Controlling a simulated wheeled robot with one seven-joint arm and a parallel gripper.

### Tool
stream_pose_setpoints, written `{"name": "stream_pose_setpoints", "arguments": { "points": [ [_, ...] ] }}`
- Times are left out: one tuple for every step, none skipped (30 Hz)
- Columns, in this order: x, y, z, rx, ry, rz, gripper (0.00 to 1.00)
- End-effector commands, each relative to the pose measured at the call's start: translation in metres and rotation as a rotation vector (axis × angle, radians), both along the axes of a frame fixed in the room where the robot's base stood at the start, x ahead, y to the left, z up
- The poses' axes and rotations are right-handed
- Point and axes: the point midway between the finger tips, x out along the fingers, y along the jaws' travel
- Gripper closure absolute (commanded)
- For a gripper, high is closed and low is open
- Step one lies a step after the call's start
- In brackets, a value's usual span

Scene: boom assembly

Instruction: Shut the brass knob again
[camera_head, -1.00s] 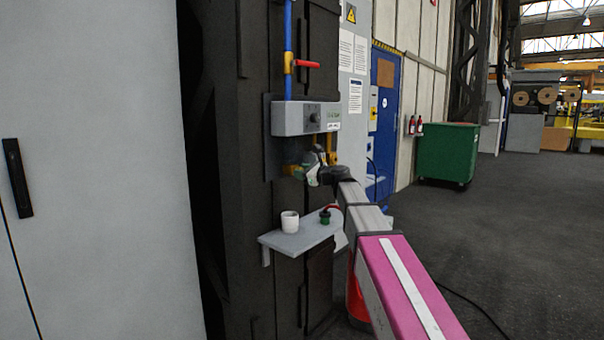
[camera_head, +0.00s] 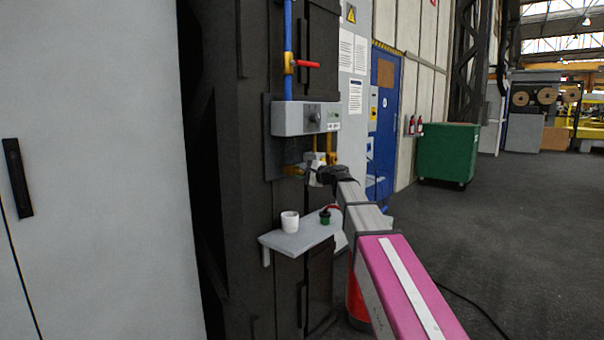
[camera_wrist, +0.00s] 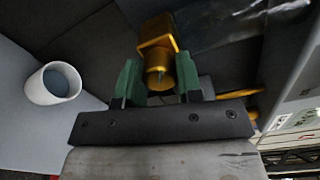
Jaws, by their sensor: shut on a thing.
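The brass knob (camera_wrist: 158,72) shows in the wrist view at the top middle, with a squarish brass body behind it. The green fingers of my gripper (camera_wrist: 160,80) stand one on each side of the knob and are shut on it. In the head view my gripper (camera_head: 318,176) is below the grey control box (camera_head: 300,118), beside the brass fitting (camera_head: 293,170). The knob itself is too small and partly hidden there to make out its turn.
A grey shelf (camera_head: 283,243) below holds a white cup (camera_head: 290,221) and a small green-and-black item (camera_head: 325,216). The cup (camera_wrist: 54,83) is left of my gripper in the wrist view. A blue pipe with a red lever (camera_head: 306,64) rises above the box.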

Motion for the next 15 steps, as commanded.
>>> {"name": "stream_pose_setpoints", "arguments": {
  "points": [
    [-0.0009, 0.0001, -0.0006, -0.028, -0.034, 0.001, 0.9],
    [-0.0009, 0.0001, -0.0006, -0.046, -0.057, 0.001, 0.9],
    [-0.0009, 0.0001, -0.0006, -0.069, -0.086, 0.0, 0.9],
    [-0.001, 0.0001, -0.0007, -0.087, -0.109, 0.001, 0.9],
    [-0.001, 0.0001, -0.0007, -0.104, -0.131, 0.001, 0.9],
    [-0.0011, 0.0001, -0.0007, -0.127, -0.161, 0.001, 0.9],
    [-0.001, 0.0001, -0.0007, -0.145, -0.184, 0.001, 0.9],
    [-0.0011, 0.0001, -0.0007, -0.162, -0.206, 0.001, 0.9],
    [-0.0011, 0.0001, -0.0007, -0.186, -0.236, 0.001, 0.9],
    [-0.0011, 0.0001, -0.0008, -0.204, -0.259, 0.001, 0.9],
    [-0.0012, 0.0001, -0.0008, -0.221, -0.28, 0.0, 0.9],
    [-0.0011, 0.0001, -0.0008, -0.244, -0.311, 0.0, 0.9],
    [-0.0012, 0.0001, -0.0008, -0.262, -0.334, 0.0, 0.9],
    [-0.0012, 0.0002, -0.0008, -0.279, -0.356, 0.001, 0.9],
    [-0.0012, 0.0002, -0.0008, -0.303, -0.386, 0.001, 0.9]
  ]
}}
